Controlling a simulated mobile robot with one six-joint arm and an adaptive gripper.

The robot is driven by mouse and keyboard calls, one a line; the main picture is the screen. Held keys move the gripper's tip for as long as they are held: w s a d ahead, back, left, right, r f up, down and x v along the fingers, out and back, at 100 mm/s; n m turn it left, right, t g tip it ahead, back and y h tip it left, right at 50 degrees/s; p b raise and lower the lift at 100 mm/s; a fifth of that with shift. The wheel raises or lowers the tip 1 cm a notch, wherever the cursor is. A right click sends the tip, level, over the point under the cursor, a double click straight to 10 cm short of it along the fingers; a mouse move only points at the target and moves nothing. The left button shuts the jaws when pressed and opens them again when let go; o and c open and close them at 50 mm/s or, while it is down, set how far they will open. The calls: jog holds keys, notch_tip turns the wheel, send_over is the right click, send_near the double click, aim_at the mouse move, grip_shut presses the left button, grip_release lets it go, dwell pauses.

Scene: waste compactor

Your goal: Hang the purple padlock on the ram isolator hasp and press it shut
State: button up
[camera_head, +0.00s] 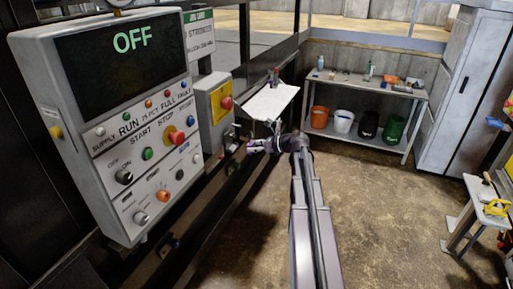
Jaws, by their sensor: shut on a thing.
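My gripper (254,146) is small and far off at the end of my arm. It reaches left toward the machine frame just below and right of the isolator box, and its jaws are shut on the purple padlock. The padlock is too small and dark to tell apart clearly from the jaws, and its shackle cannot be made out. The isolator is a grey box with a yellow plate (217,99) and a red knob (226,103). Dark fittings sit under it near my gripper; which one is the hasp, and whether the padlock touches it, I cannot tell.
The grey control panel (110,130) reads OFF and stands at left. A tilted white board (270,102) is just behind my gripper. A bench (345,82) with several buckets and a grey cabinet (465,85) stand at the back. The floor right of my arm is open.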

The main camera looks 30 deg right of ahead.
aim_at(229, 142)
jog(key=shift+w+a, duration=1.4)
jog(key=shift+w, duration=0.3)
jog(key=shift+w+a, duration=0.65)
jog(key=shift+w, duration=0.2)
jog(key=shift+w+a, duration=0.6)
jog(key=shift+w, duration=0.25)
dwell(2.3)
jog(key=shift+f, duration=0.2)
dwell(0.6)
jog(key=o, duration=1.1)
jog(key=shift+c, duration=0.2)
jog(key=shift+s, duration=0.1)
jog(key=shift+c, duration=0.2)
